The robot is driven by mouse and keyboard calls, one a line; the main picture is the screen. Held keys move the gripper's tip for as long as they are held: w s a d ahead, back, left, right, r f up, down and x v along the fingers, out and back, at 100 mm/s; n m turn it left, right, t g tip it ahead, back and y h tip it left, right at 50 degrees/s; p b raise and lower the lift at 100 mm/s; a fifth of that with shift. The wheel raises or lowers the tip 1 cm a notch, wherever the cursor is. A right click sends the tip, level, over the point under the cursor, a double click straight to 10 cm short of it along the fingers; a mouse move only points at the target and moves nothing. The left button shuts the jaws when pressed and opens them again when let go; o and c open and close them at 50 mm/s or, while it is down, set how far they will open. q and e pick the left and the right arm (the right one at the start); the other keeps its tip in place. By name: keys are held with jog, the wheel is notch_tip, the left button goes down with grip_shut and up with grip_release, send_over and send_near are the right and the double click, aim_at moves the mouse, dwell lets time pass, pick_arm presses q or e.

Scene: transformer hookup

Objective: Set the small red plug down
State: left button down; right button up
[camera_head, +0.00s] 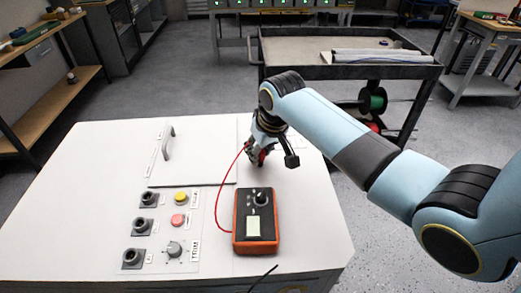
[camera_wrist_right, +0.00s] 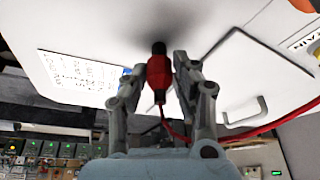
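The small red plug (camera_wrist_right: 159,78) has a black tip and sits upright between the fingertips of my right gripper (camera_wrist_right: 160,68), which is shut on it. In the head view the right gripper (camera_head: 259,157) points down over the white bench top (camera_head: 100,160), behind the orange meter (camera_head: 256,222). A red lead (camera_head: 218,205) curves from the plug toward the meter. A dark blurred shadow lies around the plug's tip in the wrist view; whether the tip touches the surface I cannot tell. My left gripper is not in view.
Black sockets (camera_head: 140,226), a yellow button (camera_head: 181,197), a red button (camera_head: 178,221) and a knob (camera_head: 173,249) stand left of the meter. A handled panel (camera_head: 168,143) lies behind them. A black cart (camera_head: 345,70) stands beyond the bench. A thin black lead (camera_head: 263,277) shows at the front edge.

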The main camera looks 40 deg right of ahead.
jog(key=o, duration=0.4)
jog(key=shift+r, duration=0.1)
jog(key=p+v, duration=0.1)
jog(key=v, duration=1.1)
